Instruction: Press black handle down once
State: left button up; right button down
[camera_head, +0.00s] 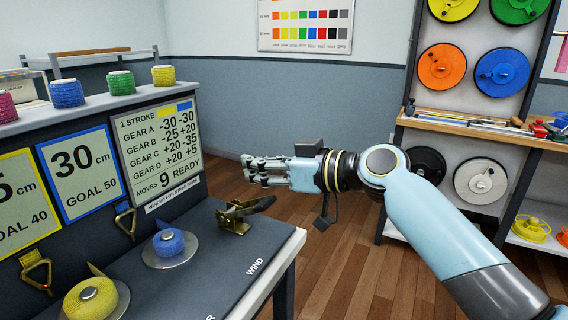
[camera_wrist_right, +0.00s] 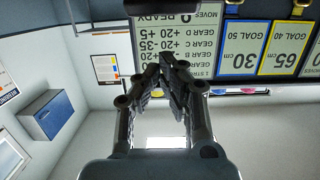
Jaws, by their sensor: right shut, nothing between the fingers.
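The black handle (camera_head: 258,205) belongs to a brass lever device (camera_head: 234,222) at the right end of the dark bench, beside the word WIND. The handle slants up to the right. My right gripper (camera_head: 248,170) is shut and empty, in the air above the handle and apart from it. In the right wrist view its closed fingers (camera_wrist_right: 163,62) point toward the display panel (camera_wrist_right: 175,45), which appears upside down. The panel (camera_head: 161,150) reads 1 STROKE, MOVES 9 and READY in the head view. The handle is not visible in the wrist view. My left gripper is not in view.
A blue spool (camera_head: 169,243) and a yellow spool (camera_head: 92,298) sit on the bench (camera_head: 215,275). Goal cards (camera_head: 80,173) and brass hooks (camera_head: 126,221) line its back panel. A rack of coloured discs (camera_head: 441,67) stands at right. Wooden floor (camera_head: 335,265) lies open between.

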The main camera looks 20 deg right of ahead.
aim_at(272, 203)
jog(key=f, duration=0.1)
jog(key=s+d+f, duration=0.1)
jog(key=f, duration=0.1)
jog(key=shift+s+d, duration=0.25)
jog(key=shift+s, duration=0.15)
jog(key=shift+f, duration=0.25)
